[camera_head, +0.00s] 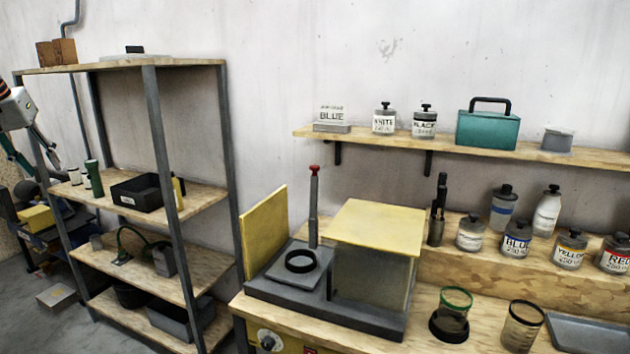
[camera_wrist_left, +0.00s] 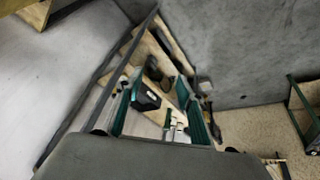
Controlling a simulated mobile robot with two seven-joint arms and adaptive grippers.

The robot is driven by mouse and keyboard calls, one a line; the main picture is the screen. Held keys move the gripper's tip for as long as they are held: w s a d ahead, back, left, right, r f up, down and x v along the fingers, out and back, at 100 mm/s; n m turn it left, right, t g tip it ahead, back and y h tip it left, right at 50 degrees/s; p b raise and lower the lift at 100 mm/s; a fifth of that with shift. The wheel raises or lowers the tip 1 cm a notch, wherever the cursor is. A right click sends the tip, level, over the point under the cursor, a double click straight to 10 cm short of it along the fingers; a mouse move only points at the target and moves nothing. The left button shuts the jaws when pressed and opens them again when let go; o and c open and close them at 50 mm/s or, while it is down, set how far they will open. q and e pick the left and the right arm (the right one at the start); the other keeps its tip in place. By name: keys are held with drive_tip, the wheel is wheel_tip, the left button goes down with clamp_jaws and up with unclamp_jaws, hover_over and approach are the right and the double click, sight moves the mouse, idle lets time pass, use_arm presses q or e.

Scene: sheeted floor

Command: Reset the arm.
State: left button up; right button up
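Behind the gap, the rack's shelves and a black bin (camera_wrist_left: 146,97) appear at a slant. My right arm and gripper are not in either view.
The rack holds a black bin (camera_head: 140,192), green cylinders (camera_head: 94,178) and other items. A workbench (camera_head: 480,320) with a yellow-lidded box (camera_head: 375,225) and several bottles stands right. A wall shelf (camera_head: 360,137) is above it. Grey floor (camera_head: 30,325) is open at lower left.

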use_arm(q)
drive_tip(key=w+a+f+m+y, duration=0.1)
drive_tip(key=w+a+f+y, duration=0.1)
drive_tip(key=f, duration=1.2)
drive_tip(key=w+a+f+y, duration=0.1)
drive_tip(key=a+f+y, duration=0.1)
drive_tip(key=f, duration=1.3)
drive_tip(key=s+d+f+m+t, duration=0.1)
drive_tip(key=s+d+f+m, duration=0.25)
drive_tip(key=f, duration=0.65)
drive_tip(key=s+d+f+m+t, duration=0.15)
drive_tip(key=s+d+f, duration=0.25)
drive_tip(key=f, duration=0.7)
drive_tip(key=s+d+f+m+t+h, duration=0.2)
drive_tip(key=s+d+f+m, duration=0.2)
drive_tip(key=s+d+f, duration=0.65)
drive_tip(key=s+d+f+m+h, duration=0.2)
drive_tip(key=s+d+m+h, duration=0.2)
drive_tip(key=s+d, duration=1.3)
drive_tip(key=s+d+n, duration=0.2)
drive_tip(key=d+n, duration=0.3)
drive_tip(key=d, duration=0.7)
drive_tip(key=shift+f+t+h, duration=0.15)
drive_tip(key=shift+t+h, duration=0.25)
drive_tip(key=shift+t, duration=0.05)
